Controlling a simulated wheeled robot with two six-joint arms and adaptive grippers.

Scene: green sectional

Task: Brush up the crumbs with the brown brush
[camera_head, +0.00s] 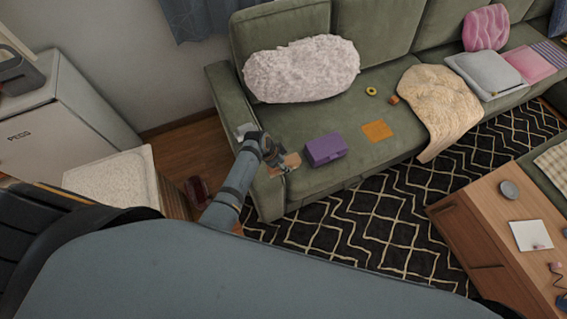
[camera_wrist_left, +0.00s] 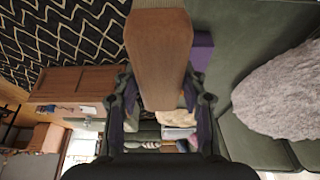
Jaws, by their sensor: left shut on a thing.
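My left gripper (camera_head: 277,160) is over the near left end of the green sofa (camera_head: 310,185), by its armrest. It is shut on the brown brush (camera_wrist_left: 158,55), whose wooden body fills the upper middle of the left wrist view between the two fingers. In the head view a small tan part of the brush (camera_head: 290,162) shows beside the fingers. The brush's bristles are not clear. I cannot make out any crumbs in either view. My right gripper is out of view.
A purple box (camera_head: 326,149) sits right of the gripper on the seat, with an orange cloth (camera_head: 377,130), a yellow ring (camera_head: 371,91) and a small orange block (camera_head: 394,99) beyond. A fluffy pillow (camera_head: 302,70) leans behind. A wooden table (camera_head: 475,225) stands at right.

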